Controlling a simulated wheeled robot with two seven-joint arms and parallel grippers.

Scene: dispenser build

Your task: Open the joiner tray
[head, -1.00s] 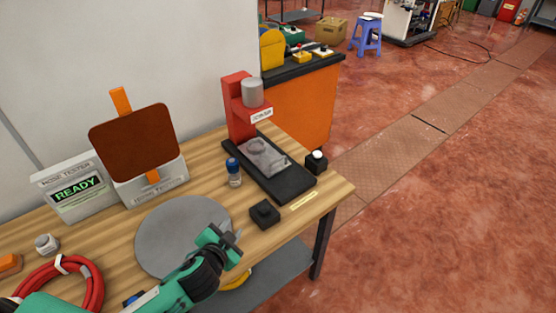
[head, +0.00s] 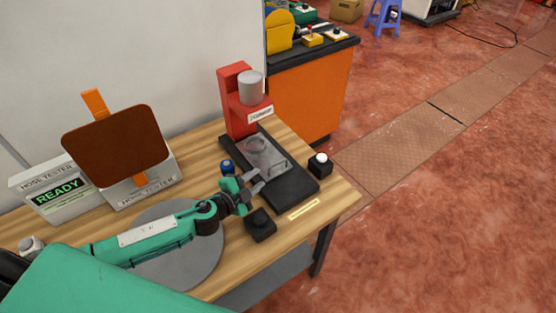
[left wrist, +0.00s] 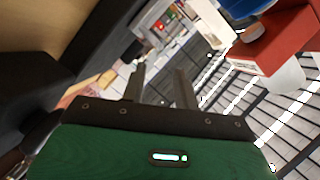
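The joiner is a red press (head: 236,88) with a grey cylinder on its head and a black base (head: 291,188) on the bench. Its clear, see-through tray (head: 268,158) sits on the base under the head, with a round shape visible in it. My left gripper (head: 258,182) is at the tray's front left side, fingers apart and empty. I cannot tell whether a finger touches the tray. In the left wrist view the two fingers (left wrist: 160,88) stand apart with nothing between them, and the red press head (left wrist: 275,45) is at upper right. My right gripper is out of view.
A blue-capped bottle (head: 227,167) stands just behind my left gripper. A black block (head: 261,225) lies in front of it. A black button box (head: 320,166) is right of the base. A grey disc (head: 205,262) lies under my arm. The hose tester (head: 55,190) stands at left.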

